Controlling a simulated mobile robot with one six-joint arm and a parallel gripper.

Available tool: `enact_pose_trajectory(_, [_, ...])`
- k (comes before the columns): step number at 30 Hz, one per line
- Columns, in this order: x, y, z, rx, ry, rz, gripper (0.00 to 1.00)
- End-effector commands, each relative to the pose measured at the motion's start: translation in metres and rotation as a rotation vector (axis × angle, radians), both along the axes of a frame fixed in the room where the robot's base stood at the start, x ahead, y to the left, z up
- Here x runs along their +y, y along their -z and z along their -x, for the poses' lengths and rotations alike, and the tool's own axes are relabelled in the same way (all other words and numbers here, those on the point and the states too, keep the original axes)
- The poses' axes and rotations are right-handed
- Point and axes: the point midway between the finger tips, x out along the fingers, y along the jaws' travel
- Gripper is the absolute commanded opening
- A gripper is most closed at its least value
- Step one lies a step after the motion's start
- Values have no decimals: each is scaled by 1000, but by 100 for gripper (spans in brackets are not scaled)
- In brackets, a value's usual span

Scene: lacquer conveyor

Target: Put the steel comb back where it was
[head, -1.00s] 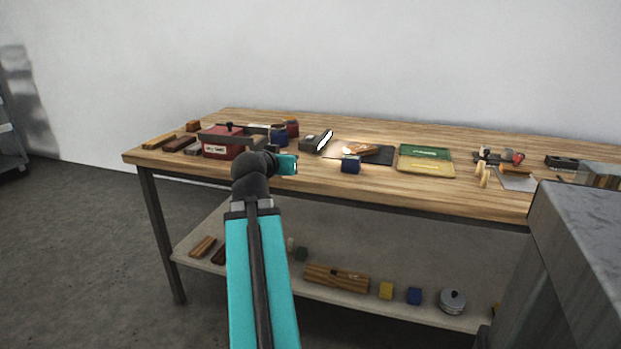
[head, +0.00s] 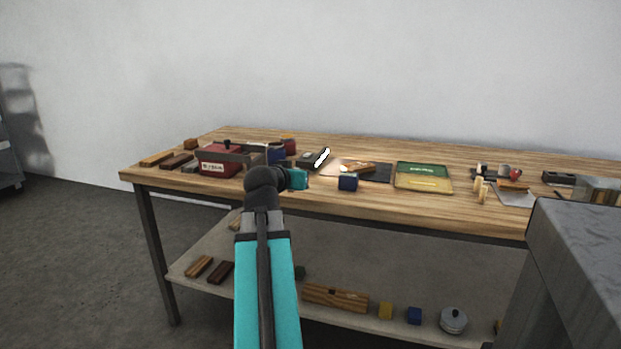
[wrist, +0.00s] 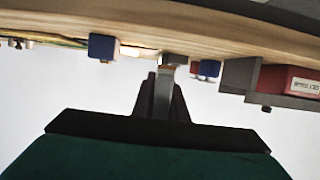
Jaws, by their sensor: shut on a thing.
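My gripper (wrist: 162,90) shows in the wrist view with its dark fingers shut on a narrow grey metal piece, which I take to be the steel comb (wrist: 166,80). The comb points forward from between the fingers, towards the bench edge. The fingers and comb are hidden there behind the arm. The wrist picture is upside down, with the bench at the top.
The wooden bench (head: 230,190) carries a red box (head: 219,161) at left, a dark block with a bright white piece (head: 322,158), a dark mat (head: 377,172) and a green-and-yellow tray (head: 423,177). A lower shelf (head: 260,285) holds several blocks. A grey cabinet (head: 580,240) stands at right.

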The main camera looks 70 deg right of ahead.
Motion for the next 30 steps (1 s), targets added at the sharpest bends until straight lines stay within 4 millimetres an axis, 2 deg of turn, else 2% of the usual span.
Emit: enact_pose_trajectory(30, [-19, -5, 0, 0, 16, 5, 0])
